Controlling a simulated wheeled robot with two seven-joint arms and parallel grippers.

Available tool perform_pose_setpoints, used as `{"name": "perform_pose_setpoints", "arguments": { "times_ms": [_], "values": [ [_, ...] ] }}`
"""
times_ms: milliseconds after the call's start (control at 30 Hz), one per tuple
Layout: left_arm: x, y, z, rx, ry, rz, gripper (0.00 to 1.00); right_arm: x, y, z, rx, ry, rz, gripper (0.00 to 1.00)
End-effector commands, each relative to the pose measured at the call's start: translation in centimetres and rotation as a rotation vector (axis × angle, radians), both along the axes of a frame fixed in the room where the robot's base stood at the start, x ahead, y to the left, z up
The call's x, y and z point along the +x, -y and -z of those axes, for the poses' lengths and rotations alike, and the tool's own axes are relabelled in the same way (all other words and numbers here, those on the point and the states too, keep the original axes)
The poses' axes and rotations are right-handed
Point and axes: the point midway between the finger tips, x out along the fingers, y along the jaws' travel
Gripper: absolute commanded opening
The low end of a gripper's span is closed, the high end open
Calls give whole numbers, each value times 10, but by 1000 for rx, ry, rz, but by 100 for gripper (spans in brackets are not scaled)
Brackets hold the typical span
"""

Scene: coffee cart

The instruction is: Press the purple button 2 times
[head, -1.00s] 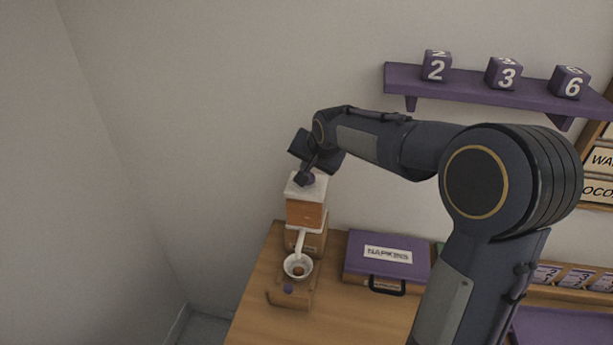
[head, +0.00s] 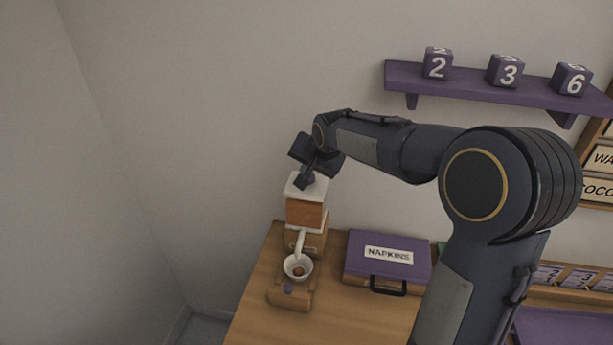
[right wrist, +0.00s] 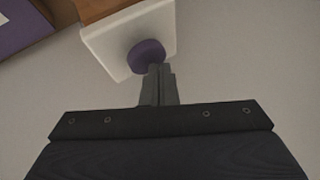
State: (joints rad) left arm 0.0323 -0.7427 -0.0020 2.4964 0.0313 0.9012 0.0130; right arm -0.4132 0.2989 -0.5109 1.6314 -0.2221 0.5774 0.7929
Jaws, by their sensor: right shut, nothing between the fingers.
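A coffee grinder with an orange-brown body (head: 304,214) and a white top (head: 292,191) stands at the left end of the wooden counter. A round purple button (right wrist: 146,55) sits on the white top in the right wrist view. A smaller purple spot (head: 288,288) shows on the grinder's wooden base, in front of a white bowl (head: 298,266). My right gripper (right wrist: 158,69) is shut and empty, its fingertips at the near edge of the purple button. I cannot tell whether they touch it. In the head view my right gripper (head: 309,172) is above the white top. My left gripper is not in view.
A purple napkins case (head: 388,256) lies on the counter (head: 350,318) to the right of the grinder. A purple shelf (head: 480,92) with numbered cubes hangs on the wall above. The wall left of the grinder is bare.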

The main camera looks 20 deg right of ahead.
Motion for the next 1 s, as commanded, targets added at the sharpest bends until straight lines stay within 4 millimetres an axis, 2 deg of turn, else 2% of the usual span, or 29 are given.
{"name": "perform_pose_setpoints", "arguments": {
  "times_ms": [1000],
  "values": [
    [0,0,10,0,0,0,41,0,0,13,0,-3,0,0]
  ]
}}
